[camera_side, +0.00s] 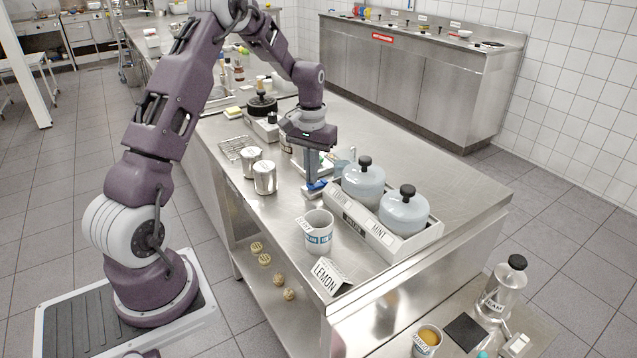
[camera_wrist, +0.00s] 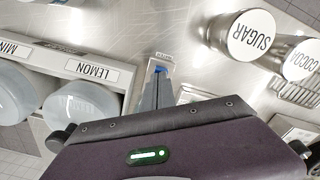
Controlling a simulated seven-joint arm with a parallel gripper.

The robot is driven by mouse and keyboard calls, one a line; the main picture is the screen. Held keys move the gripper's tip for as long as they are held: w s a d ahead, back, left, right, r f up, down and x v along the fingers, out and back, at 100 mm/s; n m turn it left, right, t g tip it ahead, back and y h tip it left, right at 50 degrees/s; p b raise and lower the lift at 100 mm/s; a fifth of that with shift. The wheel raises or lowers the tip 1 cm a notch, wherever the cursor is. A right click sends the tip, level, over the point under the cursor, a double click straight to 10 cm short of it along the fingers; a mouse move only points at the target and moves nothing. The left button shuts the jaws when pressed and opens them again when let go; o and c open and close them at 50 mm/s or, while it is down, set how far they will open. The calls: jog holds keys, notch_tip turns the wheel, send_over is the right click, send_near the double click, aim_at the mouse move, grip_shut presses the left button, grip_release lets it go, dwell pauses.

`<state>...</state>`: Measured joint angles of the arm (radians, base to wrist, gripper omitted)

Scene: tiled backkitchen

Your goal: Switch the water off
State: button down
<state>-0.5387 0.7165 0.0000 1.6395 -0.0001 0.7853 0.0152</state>
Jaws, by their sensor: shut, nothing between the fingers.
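The water switch appears to be the small unit with a blue part (camera_side: 315,186) on the steel counter, left of the white tray. It also shows in the wrist view as a blue part (camera_wrist: 159,69) on a small light plate, whose lettering I cannot read. My gripper (camera_side: 313,178) points down right over it, fingers together and nothing held. In the wrist view the closed fingertips (camera_wrist: 157,88) reach the near side of the blue part and partly cover it. I cannot tell whether they touch it, or which way the switch is set.
A white tray (camera_side: 395,238) with two lidded pale-blue jars stands close on the right. A labelled cup (camera_side: 318,236) and a LEMON card (camera_side: 329,276) stand nearer the front. Metal SUGAR (camera_wrist: 252,36) and COCOA (camera_wrist: 302,58) canisters stand on the other side.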

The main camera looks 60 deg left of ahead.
jog(key=shift+f, duration=0.4)
jog(key=shift+r, duration=3.5)
jog(key=s+d+r+m+t, duration=0.2)
jog(key=s+d+r, duration=0.5)
jog(key=d+r, duration=0.5)
jog(key=s+d+m+t, duration=0.1)
jog(key=s+d+m, duration=0.1)
jog(key=s+d, duration=0.3)
jog(key=s+d+r+m+t, duration=0.1)
jog(key=s+d, duration=0.5)
jog(key=s, duration=0.7)
jog(key=shift+m+t, duration=0.5)
jog(key=shift+t, duration=0.3)
